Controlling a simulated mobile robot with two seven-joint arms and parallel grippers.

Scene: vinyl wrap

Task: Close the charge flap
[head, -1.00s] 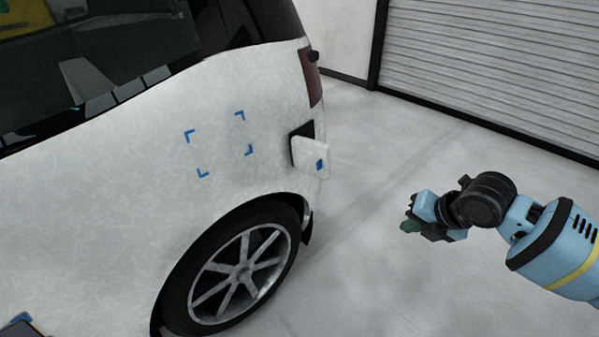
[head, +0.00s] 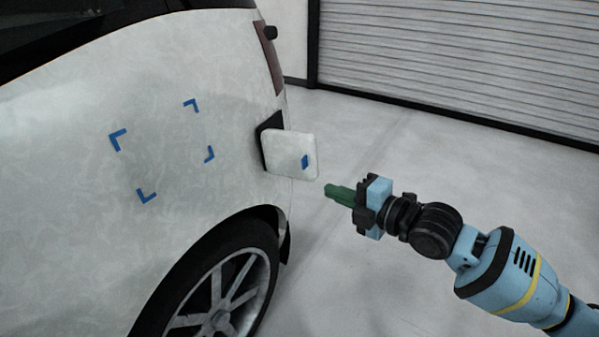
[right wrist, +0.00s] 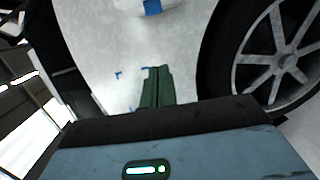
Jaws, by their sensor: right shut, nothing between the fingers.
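The charge flap (head: 290,154) is a white rounded panel with a blue mark, standing open from the dark charge port recess (head: 268,137) on the white car's side. Its lower edge with the blue mark also shows at the top of the right wrist view (right wrist: 152,7). My right gripper (head: 329,190) has green fingers, shut and empty. It is just right of and a little below the flap in the head view, with a visible gap. The green fingers also show in the right wrist view (right wrist: 157,86). My left gripper is not in view.
The car's rear wheel (head: 222,290) is below the flap. Blue corner marks (head: 148,196) are on the body panel to the left. A grey roller door (head: 450,65) stands at the back. The floor around my right arm is clear.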

